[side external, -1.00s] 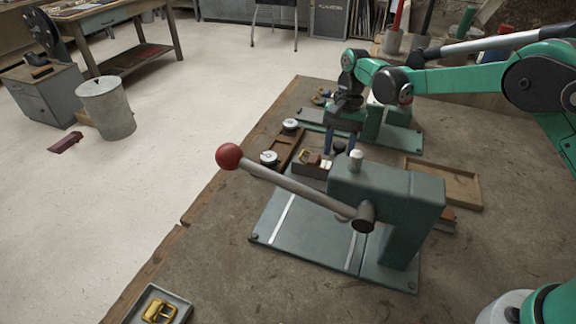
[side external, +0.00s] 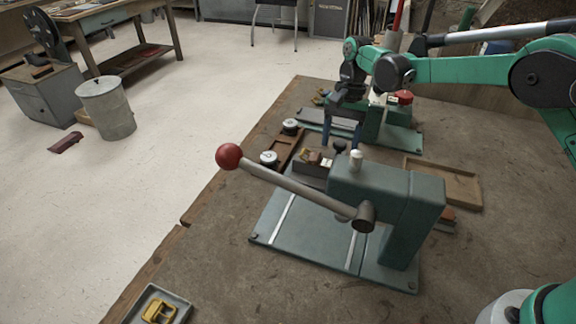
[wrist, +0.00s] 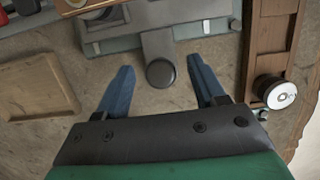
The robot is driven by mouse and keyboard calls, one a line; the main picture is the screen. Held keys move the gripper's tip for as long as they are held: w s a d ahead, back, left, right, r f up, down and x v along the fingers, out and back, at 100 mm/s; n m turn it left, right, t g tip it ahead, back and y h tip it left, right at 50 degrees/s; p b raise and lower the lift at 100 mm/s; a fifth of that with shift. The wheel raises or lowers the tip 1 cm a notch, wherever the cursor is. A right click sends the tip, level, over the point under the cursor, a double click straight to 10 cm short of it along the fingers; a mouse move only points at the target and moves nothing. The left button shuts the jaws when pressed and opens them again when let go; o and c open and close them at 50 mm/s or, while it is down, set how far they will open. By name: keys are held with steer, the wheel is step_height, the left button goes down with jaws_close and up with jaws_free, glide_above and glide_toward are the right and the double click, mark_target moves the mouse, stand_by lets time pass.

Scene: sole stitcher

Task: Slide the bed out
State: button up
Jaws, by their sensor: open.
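A dark round knob (wrist: 160,73) sits at the near end of a grey bar, the bed (wrist: 160,46), that runs to a green-grey machine base (wrist: 210,36) in the wrist view. The knob also shows in the side view (side external: 340,147), at the front of the far green machine (side external: 398,137). My gripper (side external: 342,136) is open above the knob. In the wrist view its two blue fingers (wrist: 160,66) lie on either side of the knob, with a gap to each. I cannot tell the height between the fingertips and the knob.
A larger green press (side external: 400,190) with a red-balled lever (side external: 229,157) stands in front. A parts box (side external: 312,168), a wooden rack with white-topped spools (side external: 290,127) and a shallow wooden tray (side external: 450,183) flank the knob. Bare bench lies at the right.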

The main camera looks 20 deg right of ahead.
steer(key=shift+r, duration=2.3)
steer(key=shift+s, duration=0.1)
steer(key=s+a, duration=0.8)
steer(key=shift+a, duration=0.2)
steer(key=shift+s, duration=0.1)
steer(key=s+d+r+n+t+h, duration=0.2)
steer(key=s+d+r+n+t, duration=0.3)
steer(key=s+d+n+t, duration=0.3)
steer(key=shift+s+d+r+n+t, duration=0.2)
steer(key=shift+d+n+t, duration=0.3)
steer(key=shift+d, duration=1.45)
